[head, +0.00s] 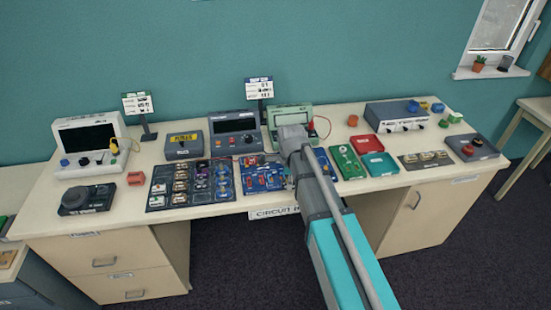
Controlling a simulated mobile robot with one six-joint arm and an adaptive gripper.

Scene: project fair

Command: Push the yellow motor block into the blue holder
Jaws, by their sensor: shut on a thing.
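My gripper (290,182) is low over the front middle of the table, at the right edge of a blue board (248,188) with several small coloured modules. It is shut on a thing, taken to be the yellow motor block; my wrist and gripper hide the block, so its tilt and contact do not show. Blue surface shows on both sides of my gripper: the board on the left and a narrow blue strip (323,163) on the right. I cannot tell which blue part is the holder, or whether the block touches it.
A dark tray of several parts (154,202) lies left of the blue board. A green board (347,163) and red and teal trays (381,165) lie to the right. Meters (236,132) and a green instrument (303,108) stand behind. The table's front edge is close.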

